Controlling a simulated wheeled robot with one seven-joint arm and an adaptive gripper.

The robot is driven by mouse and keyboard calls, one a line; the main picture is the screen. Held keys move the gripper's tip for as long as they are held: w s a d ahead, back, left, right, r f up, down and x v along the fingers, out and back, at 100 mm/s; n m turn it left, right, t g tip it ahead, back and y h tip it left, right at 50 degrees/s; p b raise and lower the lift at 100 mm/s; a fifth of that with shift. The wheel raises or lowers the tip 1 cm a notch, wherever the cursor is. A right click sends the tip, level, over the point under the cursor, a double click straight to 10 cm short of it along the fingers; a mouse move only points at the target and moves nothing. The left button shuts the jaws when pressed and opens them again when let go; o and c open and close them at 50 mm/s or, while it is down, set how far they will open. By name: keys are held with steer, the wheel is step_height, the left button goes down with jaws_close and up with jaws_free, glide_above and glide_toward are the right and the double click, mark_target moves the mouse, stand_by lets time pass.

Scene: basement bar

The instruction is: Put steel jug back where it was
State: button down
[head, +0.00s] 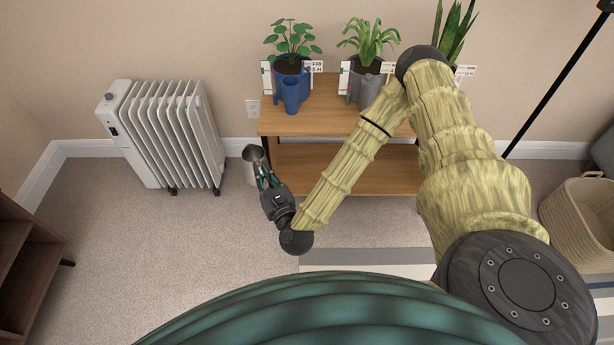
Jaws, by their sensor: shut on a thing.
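The steel jug (251,174) is a pale grey, metal-looking vessel with a dark opening at its top. My gripper (264,174) is shut on it from its right side and covers part of it. The jug is just left of the wooden plant stand (328,125), in front of the wall. I cannot tell whether its base touches the carpet. On the stand's top, a blue jug (291,96) stands in front of the left plant and a grey jug (371,91) in front of the middle plant.
Potted plants with white cards line the stand's top; its lower shelf (312,165) looks bare where visible. A white radiator (180,135) stands left. A woven basket (575,215) and a black pole (555,85) are right. Carpet (160,250) at front left is clear.

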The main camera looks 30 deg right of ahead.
steer(key=w+d+f+m+g+h+b, duration=0.1)
steer(key=w+d+f+m+h+b, duration=0.2)
steer(key=f+b, duration=0.8)
steer(key=w+d+f+h+b, duration=0.25)
steer(key=d+f+b, duration=0.25)
steer(key=f+b, duration=0.55)
steer(key=w+d+f+m+g+h+b, duration=0.15)
steer(key=w+d+f+b, duration=0.3)
steer(key=f+b, duration=0.65)
steer(key=shift+m+h, duration=0.35)
steer(key=shift+h, duration=0.25)
steer(key=shift+w+d+f+b, duration=0.95)
steer(key=shift+w+d+b, duration=0.7)
steer(key=shift+d+b, duration=0.45)
steer(key=shift+w+d+f+b, duration=1)
steer(key=shift+w+d+b, duration=0.8)
steer(key=shift+d, duration=0.65)
steer(key=shift+w+d+f+b, duration=0.95)
steer(key=shift+w+d+b, duration=0.6)
steer(key=shift+d+b, duration=0.6)
steer(key=shift+d+f, duration=0.1)
steer(key=c, duration=1.5)
jaws_free()
steer(key=shift+p, duration=0.3)
